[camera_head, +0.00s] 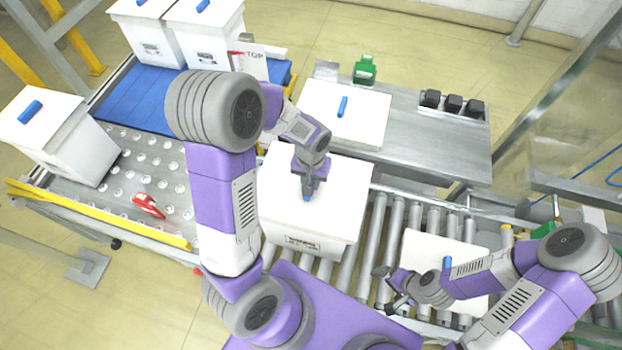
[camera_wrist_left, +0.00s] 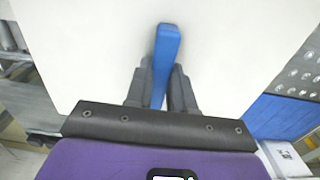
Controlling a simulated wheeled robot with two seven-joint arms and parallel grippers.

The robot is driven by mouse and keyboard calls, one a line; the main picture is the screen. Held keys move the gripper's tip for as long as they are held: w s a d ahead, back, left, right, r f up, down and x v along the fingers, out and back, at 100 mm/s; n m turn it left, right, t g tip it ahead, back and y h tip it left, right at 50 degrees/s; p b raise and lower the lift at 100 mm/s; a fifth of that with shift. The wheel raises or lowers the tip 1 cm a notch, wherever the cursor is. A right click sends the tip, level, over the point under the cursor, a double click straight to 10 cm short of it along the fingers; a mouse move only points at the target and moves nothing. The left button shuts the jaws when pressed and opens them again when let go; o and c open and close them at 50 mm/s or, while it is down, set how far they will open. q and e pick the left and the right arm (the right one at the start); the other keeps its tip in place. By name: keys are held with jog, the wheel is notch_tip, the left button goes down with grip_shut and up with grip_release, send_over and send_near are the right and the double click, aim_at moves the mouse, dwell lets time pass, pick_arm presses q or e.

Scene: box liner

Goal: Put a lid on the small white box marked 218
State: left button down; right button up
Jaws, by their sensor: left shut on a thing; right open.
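A white box (camera_head: 300,242) with a small label stands on the roller conveyor; I cannot read its number. A white lid (camera_head: 345,190) covers its top, its edges lined up with the box; I cannot tell whether it rests fully on it. My left gripper (camera_head: 308,195) is shut on the lid's blue handle (camera_wrist_left: 167,45), and the lid (camera_wrist_left: 235,70) fills most of the left wrist view. My right gripper (camera_head: 386,288) is open and empty, low over the rollers, left of another white lid (camera_head: 420,250) with a blue handle.
A metal side table (camera_head: 440,150) holds another white lid (camera_head: 330,105), a green device (camera_head: 364,70) and several black blocks (camera_head: 453,103). Lidded white boxes stand at the upper left (camera_head: 210,45) and far left (camera_head: 65,150). A red tool (camera_head: 147,205) lies on the ball table (camera_head: 150,165).

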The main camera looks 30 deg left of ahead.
dwell(0.4)
pick_arm(q)
jog(key=shift+c, duration=2.1)
grip_release()
jog(key=shift+r+p, duration=3.4)
jog(key=shift+r, duration=1.2)
jog(key=shift+f, duration=0.1)
